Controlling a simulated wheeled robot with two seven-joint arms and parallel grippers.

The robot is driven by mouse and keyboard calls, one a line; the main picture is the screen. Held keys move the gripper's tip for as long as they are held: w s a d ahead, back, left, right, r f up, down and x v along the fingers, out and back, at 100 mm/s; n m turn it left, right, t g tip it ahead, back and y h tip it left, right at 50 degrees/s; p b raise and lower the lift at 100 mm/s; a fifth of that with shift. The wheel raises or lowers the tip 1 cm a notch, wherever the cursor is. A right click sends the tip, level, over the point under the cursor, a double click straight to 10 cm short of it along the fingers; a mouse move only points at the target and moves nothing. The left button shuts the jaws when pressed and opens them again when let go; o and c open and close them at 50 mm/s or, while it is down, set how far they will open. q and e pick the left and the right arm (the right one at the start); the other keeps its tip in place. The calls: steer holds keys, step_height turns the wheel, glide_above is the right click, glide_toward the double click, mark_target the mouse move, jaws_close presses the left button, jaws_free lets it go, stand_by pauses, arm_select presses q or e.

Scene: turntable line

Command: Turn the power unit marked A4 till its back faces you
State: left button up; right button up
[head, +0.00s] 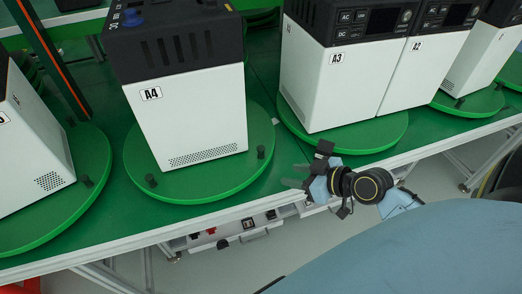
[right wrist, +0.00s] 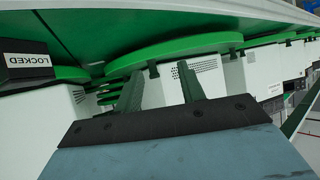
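The white power unit marked A4 (head: 195,120) stands upright on a round green turntable (head: 205,185) in the head view. Its face toward me has the A4 label, a vent grille low down and dark slots in the black upper part. Black pegs stand on the disc rim, one right (head: 261,152) and one left (head: 151,181). My right gripper (head: 296,177) is open and empty, right of the right peg and apart from it. In the right wrist view its fingers (right wrist: 158,72) are spread, with a peg appearing between them. My left gripper is out of view.
Unit A3 (head: 320,90) and unit A2 (head: 415,75) stand to the right; another white unit (head: 30,150) stands left. A dark post with an orange stripe (head: 55,65) rises between. The bench's front edge (head: 225,218) runs below my gripper. A "LOCKED" label (right wrist: 28,60) shows in the wrist view.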

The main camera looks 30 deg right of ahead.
mark_target(261, 147)
step_height(261, 147, up, 4)
steer(key=w+d+f+t, duration=0.1)
steer(key=w+d+t, duration=0.1)
steer(key=x, duration=0.7)
steer(key=b+x, duration=0.1)
steer(key=x, duration=0.3)
steer(key=shift+w+a, duration=0.15)
steer(key=shift+a, duration=0.2)
steer(key=shift+w+a+f, duration=0.15)
steer(key=shift+w+f, duration=0.1)
steer(key=shift+w, duration=0.2)
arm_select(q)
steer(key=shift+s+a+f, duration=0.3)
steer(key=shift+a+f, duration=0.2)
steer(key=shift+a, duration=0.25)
arm_select(e)
steer(key=shift+g, duration=0.3)
steer(key=shift+c, duration=0.4)
